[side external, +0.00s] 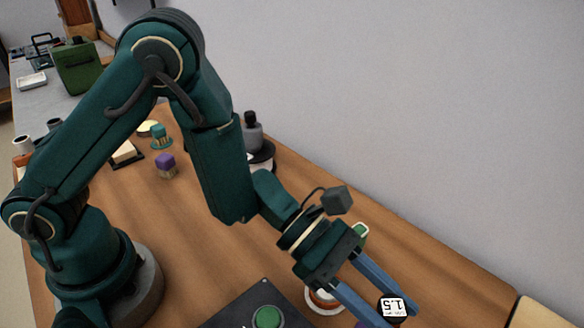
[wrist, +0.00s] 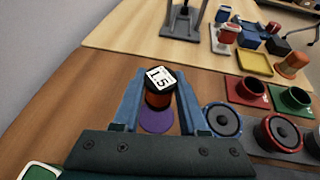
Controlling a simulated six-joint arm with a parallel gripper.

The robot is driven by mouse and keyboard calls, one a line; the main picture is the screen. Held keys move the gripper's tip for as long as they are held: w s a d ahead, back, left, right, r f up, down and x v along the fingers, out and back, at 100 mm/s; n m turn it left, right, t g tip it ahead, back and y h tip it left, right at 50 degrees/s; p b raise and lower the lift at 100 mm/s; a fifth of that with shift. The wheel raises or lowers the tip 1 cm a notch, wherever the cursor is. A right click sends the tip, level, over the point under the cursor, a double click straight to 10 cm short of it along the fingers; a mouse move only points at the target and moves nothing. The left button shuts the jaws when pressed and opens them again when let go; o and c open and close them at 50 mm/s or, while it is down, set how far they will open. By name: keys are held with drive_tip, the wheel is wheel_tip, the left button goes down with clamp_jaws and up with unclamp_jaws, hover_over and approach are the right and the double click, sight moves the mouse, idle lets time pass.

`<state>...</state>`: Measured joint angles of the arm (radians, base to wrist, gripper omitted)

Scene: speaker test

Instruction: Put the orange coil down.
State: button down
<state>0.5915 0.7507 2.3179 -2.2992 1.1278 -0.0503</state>
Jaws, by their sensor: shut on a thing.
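The orange coil (wrist: 158,100) is a short orange-brown cylinder with a black top and a white label reading 1.5. My gripper (wrist: 160,88) is shut on it, with one blue finger on each side. In the side external view, the labelled top of the coil (side external: 393,306) shows between my gripper's fingertips (side external: 400,317) near the bottom edge; its body is mostly hidden there. A flat purple disc (wrist: 156,121) shows just below the coil in the wrist view. I cannot tell whether the coil touches the surface under it.
Speaker-like round parts (wrist: 222,119) and red (wrist: 247,90) and green (wrist: 291,101) holders stand to the right in the wrist view. A yellow tray (wrist: 255,63) lies farther back. Bare wood lies left of the coil.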

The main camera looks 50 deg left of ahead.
drive_tip(key=shift+f, duration=1.45)
drive_tip(key=shift+f, duration=0.1)
drive_tip(key=shift+c, duration=2.2)
unclamp_jaws()
